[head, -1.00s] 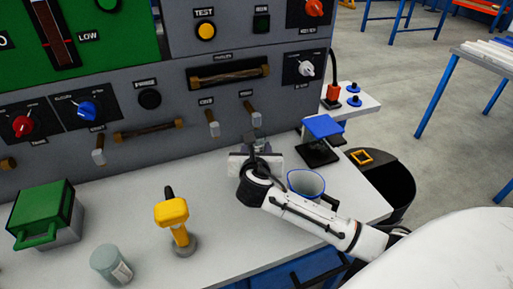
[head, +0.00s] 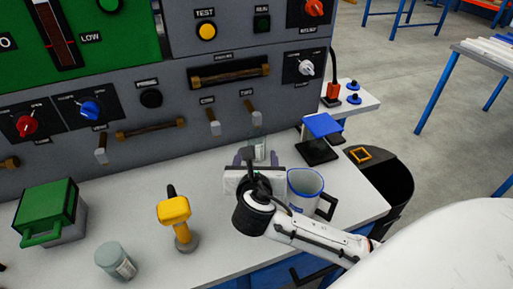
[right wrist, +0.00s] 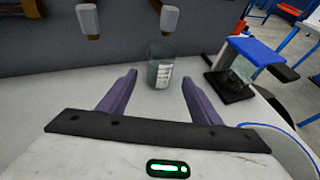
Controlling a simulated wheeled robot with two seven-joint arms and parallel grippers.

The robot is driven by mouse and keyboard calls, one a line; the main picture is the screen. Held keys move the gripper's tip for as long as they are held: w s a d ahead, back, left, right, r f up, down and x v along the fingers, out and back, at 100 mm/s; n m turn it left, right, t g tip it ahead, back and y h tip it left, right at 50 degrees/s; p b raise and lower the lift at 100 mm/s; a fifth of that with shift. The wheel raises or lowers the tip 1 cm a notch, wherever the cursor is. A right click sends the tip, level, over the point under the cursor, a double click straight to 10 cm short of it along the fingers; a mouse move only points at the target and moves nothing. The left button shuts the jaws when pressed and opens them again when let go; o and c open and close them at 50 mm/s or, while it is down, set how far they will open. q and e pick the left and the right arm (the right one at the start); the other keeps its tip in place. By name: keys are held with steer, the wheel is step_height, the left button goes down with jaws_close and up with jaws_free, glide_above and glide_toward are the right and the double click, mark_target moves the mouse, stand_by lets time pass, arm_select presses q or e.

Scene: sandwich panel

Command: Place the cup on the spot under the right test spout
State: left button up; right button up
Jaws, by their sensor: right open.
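A clear glass cup (head: 259,146) with a white label stands upright on the white worktop. It also shows in the right wrist view (right wrist: 161,72). The right test spout (head: 251,112) hangs from the grey panel just above and behind it; it also shows in the right wrist view (right wrist: 169,19). I cannot tell whether the cup is exactly under it. The spot is not visible. My right gripper (head: 256,156) is open, on the near side of the cup. In the right wrist view its purple fingers (right wrist: 160,79) are spread, with the cup beyond, between their tips.
A blue-rimmed white mug (head: 305,189) stands close right of my right gripper. A black stand with a blue top (head: 322,125) is farther right. A yellow tool (head: 175,212), a grey jar (head: 115,261) and a green-lidded box (head: 48,210) are left. The left spout (head: 213,122) hangs nearby.

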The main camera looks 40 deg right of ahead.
steer(key=shift+v, duration=1.45)
